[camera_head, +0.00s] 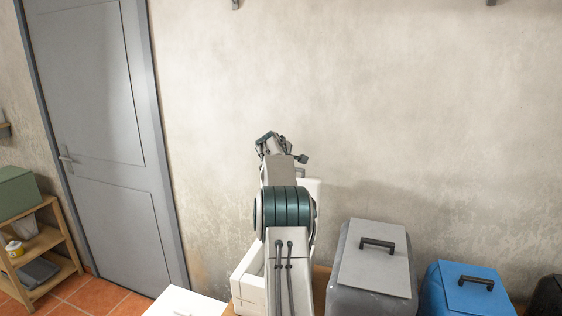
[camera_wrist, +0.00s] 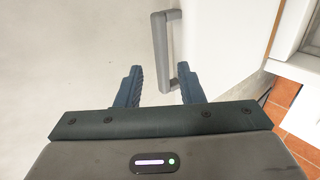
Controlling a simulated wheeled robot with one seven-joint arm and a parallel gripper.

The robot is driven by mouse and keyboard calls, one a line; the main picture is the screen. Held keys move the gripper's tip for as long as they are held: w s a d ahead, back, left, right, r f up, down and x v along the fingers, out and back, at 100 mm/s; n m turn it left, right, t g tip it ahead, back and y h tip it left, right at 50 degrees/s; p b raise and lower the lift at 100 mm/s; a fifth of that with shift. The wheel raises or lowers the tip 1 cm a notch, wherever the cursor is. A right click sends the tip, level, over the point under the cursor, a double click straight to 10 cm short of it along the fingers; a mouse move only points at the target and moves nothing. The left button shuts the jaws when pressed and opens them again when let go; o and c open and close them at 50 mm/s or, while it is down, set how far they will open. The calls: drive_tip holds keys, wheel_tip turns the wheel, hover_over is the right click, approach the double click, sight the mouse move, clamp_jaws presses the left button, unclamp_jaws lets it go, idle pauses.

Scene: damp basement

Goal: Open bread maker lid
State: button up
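The white bread maker (camera_head: 247,290) stands low in the middle of the head view, largely hidden behind my arm. Its lid (camera_head: 315,205) stands raised, close to upright, and its body looks open at the top. In the wrist view the white lid (camera_wrist: 225,40) carries a grey bar handle (camera_wrist: 160,50). My gripper (camera_wrist: 160,74) is open, with one finger on each side of the view. The handle's lower end lies close to the right finger; I cannot tell whether they touch. In the head view my gripper (camera_head: 270,142) is high beside the lid's top.
A grey lidded box (camera_head: 373,255) and a blue one (camera_head: 467,290) stand to the right, with a dark one (camera_head: 548,296) at the edge. A wall rises close behind. A grey door (camera_head: 100,130) and a wooden shelf (camera_head: 45,240) are at the left.

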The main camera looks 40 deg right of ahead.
drive_tip(key=b+v, duration=0.3)
drive_tip(key=v, duration=0.8)
idle(0.3)
